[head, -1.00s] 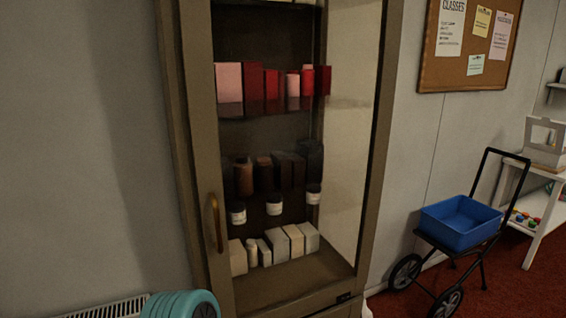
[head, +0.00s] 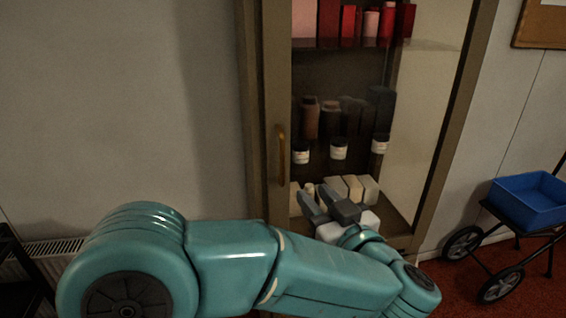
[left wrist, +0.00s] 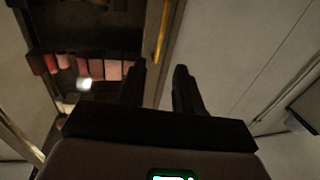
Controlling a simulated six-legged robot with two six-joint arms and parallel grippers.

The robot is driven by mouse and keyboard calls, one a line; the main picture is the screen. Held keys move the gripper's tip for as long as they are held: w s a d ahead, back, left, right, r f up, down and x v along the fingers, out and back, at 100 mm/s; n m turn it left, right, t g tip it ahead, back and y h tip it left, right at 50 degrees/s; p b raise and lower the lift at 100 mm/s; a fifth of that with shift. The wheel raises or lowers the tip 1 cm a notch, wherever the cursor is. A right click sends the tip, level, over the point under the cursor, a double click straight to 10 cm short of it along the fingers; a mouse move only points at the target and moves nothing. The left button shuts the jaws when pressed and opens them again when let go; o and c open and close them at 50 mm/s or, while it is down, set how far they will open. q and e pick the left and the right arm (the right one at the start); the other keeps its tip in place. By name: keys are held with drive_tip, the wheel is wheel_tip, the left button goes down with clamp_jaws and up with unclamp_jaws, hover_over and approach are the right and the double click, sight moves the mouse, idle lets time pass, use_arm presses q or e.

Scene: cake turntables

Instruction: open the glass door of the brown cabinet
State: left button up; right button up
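The brown cabinet (head: 250,120) stands against the wall, with its glass door (head: 345,110) looking shut. The brass vertical handle (head: 281,155) is on the left stile of the door. My left gripper (head: 313,191) is in front of the lower door, right of and below the handle in the head view. In the left wrist view its two dark fingers (left wrist: 159,70) are apart with nothing between them. The handle (left wrist: 162,35) shows there beyond the fingertips, roughly in line with the gap, and is not touched. My right gripper is not in view.
Jars, boxes and red packages (head: 328,20) stand on shelves behind the glass. A cart with a blue bin (head: 528,200) is at the right. A wall vent (head: 52,247) is low at left. The wall left of the cabinet is bare.

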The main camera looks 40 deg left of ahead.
sight(284, 161)
use_arm(q)
drive_tip(key=p+x, duration=0.1)
drive_tip(key=x, duration=1.4)
drive_tip(key=shift+a, duration=0.15)
clamp_jaws()
